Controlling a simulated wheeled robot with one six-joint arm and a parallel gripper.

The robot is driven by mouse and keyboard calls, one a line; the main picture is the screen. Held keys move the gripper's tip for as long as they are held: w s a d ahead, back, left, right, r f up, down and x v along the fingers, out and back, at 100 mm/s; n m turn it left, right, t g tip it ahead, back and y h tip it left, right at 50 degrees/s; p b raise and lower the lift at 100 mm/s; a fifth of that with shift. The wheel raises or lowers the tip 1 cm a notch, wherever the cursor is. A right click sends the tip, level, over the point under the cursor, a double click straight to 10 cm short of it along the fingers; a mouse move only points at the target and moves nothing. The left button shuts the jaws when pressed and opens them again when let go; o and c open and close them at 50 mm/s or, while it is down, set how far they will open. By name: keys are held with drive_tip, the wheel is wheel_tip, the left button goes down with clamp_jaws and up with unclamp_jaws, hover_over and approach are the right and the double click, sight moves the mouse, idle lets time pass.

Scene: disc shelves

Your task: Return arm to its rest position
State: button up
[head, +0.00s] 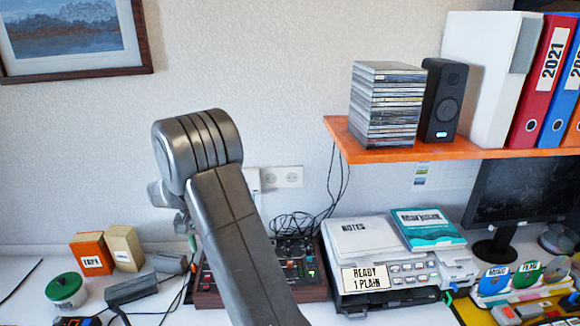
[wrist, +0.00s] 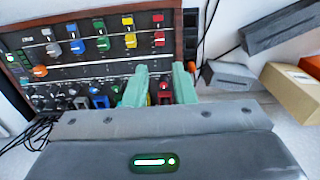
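My arm (head: 240,240) rises from the bottom of the head view and bends at a thick grey joint near the middle left. My gripper (wrist: 160,72) shows in the wrist view as two pale green fingers with a gap between them. Nothing is held in the gap; a red knob on the mixer behind shows through it. In the head view the gripper is mostly hidden behind my arm, with only a bit of green at the arm's left side. The fingers appear over the mixer (wrist: 85,75); I cannot tell how far apart they are from it.
An orange shelf (head: 450,153) at the right bears a disc stack (head: 388,105), a speaker (head: 443,100) and binders. Below stand a printer (head: 395,275) and a monitor (head: 525,195). The wall above my arm is clear.

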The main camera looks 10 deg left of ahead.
wheel_tip(320, 180, down, 12)
drive_tip(key=shift+r+p, duration=0.1)
drive_tip(key=shift+p, duration=1)
drive_tip(key=shift+w+a+f+p, duration=0.1)
drive_tip(key=shift+w+a+p, duration=0.05)
drive_tip(key=shift+w, duration=0.2)
drive_tip(key=shift+w+a+f+p, duration=0.1)
drive_tip(key=shift+w+p, duration=0.05)
drive_tip(key=shift+w, duration=0.2)
